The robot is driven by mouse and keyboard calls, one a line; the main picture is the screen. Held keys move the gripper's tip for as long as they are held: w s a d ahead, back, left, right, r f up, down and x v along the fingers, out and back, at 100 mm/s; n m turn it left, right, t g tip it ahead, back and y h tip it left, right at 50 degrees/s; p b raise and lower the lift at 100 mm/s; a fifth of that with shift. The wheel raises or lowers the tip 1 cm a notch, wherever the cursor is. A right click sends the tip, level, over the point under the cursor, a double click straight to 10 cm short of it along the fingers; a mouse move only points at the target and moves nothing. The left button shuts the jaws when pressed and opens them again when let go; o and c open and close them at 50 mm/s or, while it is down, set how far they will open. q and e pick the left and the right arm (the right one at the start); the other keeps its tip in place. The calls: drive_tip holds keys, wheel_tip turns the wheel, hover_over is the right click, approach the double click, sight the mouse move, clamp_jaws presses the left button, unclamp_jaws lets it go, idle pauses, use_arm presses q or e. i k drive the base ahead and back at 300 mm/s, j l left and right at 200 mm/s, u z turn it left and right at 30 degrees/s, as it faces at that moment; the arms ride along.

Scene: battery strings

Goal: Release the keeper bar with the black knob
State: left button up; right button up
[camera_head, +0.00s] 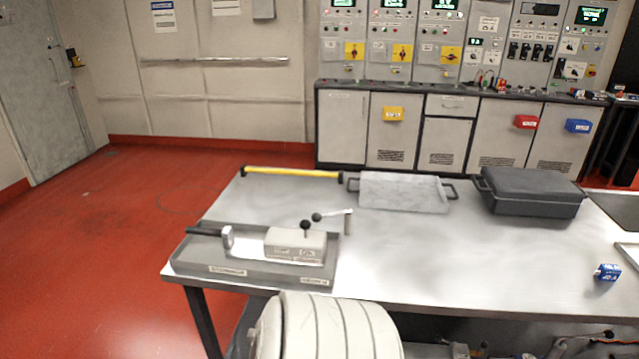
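A light grey block (295,248) with printed labels stands in a shallow dark grey tray (200,262) at the table's left front. A black knob (305,225) on a short stem rises upright from the block's top. A second black knob (316,217) ends a pale lever (335,213), which reaches right to a short upright post (348,222) just behind the block. I cannot tell which part is the keeper bar or whether it is latched. Neither of my grippers is in view.
A hammer-like tool (228,237) lies left of the block. Behind are a yellow bar with black ends (290,172), a pale two-handled tray (403,190) and a dark lidded case (530,192). A small blue object (607,271) is at right. The table's middle front is clear.

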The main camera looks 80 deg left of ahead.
sight(317, 217)
drive_tip(key=u, duration=2.65)
